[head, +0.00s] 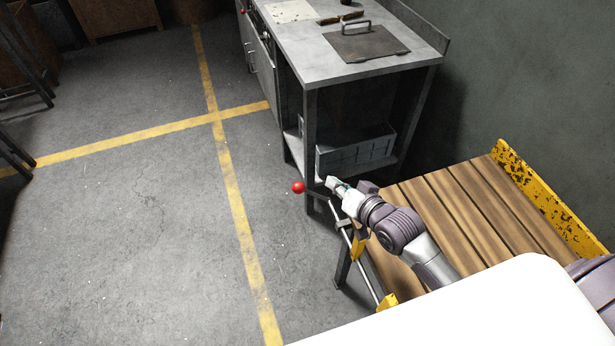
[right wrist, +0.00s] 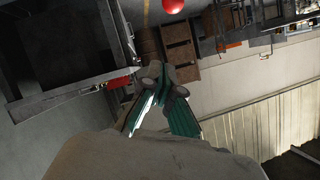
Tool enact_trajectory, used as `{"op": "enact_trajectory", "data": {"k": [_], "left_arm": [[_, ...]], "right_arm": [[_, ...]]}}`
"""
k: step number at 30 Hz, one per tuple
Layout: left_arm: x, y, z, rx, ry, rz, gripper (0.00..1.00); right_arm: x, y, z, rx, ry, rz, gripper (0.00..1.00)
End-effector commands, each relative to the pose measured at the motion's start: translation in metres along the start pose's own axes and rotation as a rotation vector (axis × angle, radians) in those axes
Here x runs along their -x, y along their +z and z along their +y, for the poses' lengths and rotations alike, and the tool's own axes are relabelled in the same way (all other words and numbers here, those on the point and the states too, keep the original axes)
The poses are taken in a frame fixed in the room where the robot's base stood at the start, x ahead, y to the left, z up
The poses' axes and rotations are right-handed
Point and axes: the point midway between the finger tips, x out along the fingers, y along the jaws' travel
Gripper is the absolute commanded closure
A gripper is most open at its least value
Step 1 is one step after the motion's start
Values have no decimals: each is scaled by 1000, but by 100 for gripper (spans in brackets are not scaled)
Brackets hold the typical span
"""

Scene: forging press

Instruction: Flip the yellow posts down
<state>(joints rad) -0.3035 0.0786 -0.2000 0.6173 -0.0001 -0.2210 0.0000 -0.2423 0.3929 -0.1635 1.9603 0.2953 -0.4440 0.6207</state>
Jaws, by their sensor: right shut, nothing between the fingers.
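A small yellow post (head: 358,247) sits on a metal bar (head: 357,263) along the left edge of a wooden slatted bench. A second yellow piece (head: 386,302) is lower on the same bar, partly cut off by a white part of my body. I cannot tell for sure whether they stand up or lie down. My right gripper (head: 334,184) is just beyond the bar's far end, near a red ball knob (head: 298,187) but apart from it. Its fingers are shut and empty; they meet in the right wrist view (right wrist: 165,78), where the red knob (right wrist: 173,5) shows at the top. My left gripper is out of view.
The slatted bench (head: 455,215) has a worn yellow board (head: 545,195) along its right side. A grey metal workbench (head: 310,60) stands behind, with a metal bin (head: 355,152) on its lower shelf close to my gripper.

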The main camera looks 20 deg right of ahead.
Motion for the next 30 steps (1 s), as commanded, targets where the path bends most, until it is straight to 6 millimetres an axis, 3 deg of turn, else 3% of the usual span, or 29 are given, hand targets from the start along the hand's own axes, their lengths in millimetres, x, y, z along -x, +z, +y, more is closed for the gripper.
{"op": "enact_trajectory", "data": {"k": [3,8,15,20,24,30], "left_arm": [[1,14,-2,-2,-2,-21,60],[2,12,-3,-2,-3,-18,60],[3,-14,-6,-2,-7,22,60],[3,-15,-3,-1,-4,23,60],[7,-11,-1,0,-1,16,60],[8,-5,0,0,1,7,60]], "right_arm": [[-3,0,0,0,1,0,100],[-21,-1,0,1,0,2,100],[-72,-1,0,1,0,1,100],[-104,-1,0,2,1,1,100],[-106,24,0,-1,1,-3,100],[-109,38,0,1,1,-1,100]]}}
